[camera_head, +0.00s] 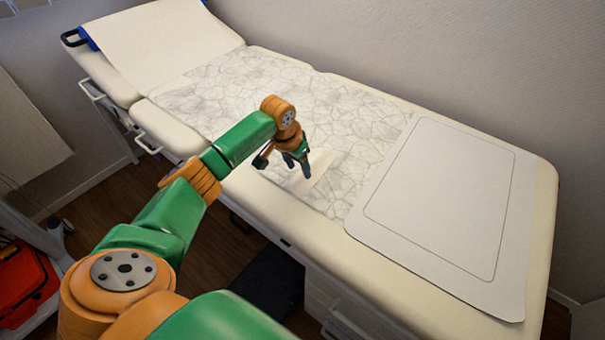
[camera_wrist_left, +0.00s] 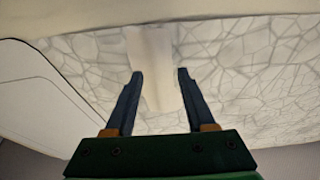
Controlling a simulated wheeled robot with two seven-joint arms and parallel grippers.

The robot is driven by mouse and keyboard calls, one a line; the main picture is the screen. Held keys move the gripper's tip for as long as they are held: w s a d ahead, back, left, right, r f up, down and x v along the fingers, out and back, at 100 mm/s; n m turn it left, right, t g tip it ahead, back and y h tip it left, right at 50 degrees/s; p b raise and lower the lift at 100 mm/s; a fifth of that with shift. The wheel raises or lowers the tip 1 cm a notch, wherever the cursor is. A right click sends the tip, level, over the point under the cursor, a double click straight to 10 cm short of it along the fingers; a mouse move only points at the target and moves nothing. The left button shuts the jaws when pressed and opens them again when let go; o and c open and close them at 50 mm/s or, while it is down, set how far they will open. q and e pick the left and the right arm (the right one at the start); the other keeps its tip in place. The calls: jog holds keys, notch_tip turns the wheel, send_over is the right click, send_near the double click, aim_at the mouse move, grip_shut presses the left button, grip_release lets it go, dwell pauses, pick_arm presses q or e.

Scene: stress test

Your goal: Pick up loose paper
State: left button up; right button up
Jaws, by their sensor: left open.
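A small plain pale sheet of paper (camera_head: 322,168) lies on the creased, crack-patterned paper (camera_head: 345,115) that covers the middle of the padded exam table. My left gripper (camera_head: 299,166) is over the left part of the small sheet, fingers pointing down, partly hiding it. In the left wrist view the gripper (camera_wrist_left: 160,72) is open, with the pale sheet (camera_wrist_left: 150,48) showing between and beyond its two blue fingers. Nothing is held. I cannot tell whether the fingertips touch the sheet. My right gripper is not in view.
The exam table (camera_head: 543,215) stands along a grey wall. A flat white mat with a rounded outline (camera_head: 440,200) covers its right end. White paper (camera_head: 165,40) drapes the raised head end. A red case (camera_head: 22,285) is at lower left.

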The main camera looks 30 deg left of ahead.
aim_at(301, 176)
pick_arm(q)
jog(key=shift+x, duration=1)
jog(key=shift+w+f, duration=0.2)
jog(key=shift+f, duration=0.1)
jog(key=shift+s+r, duration=0.1)
jog(key=c, duration=0.3)
grip_shut()
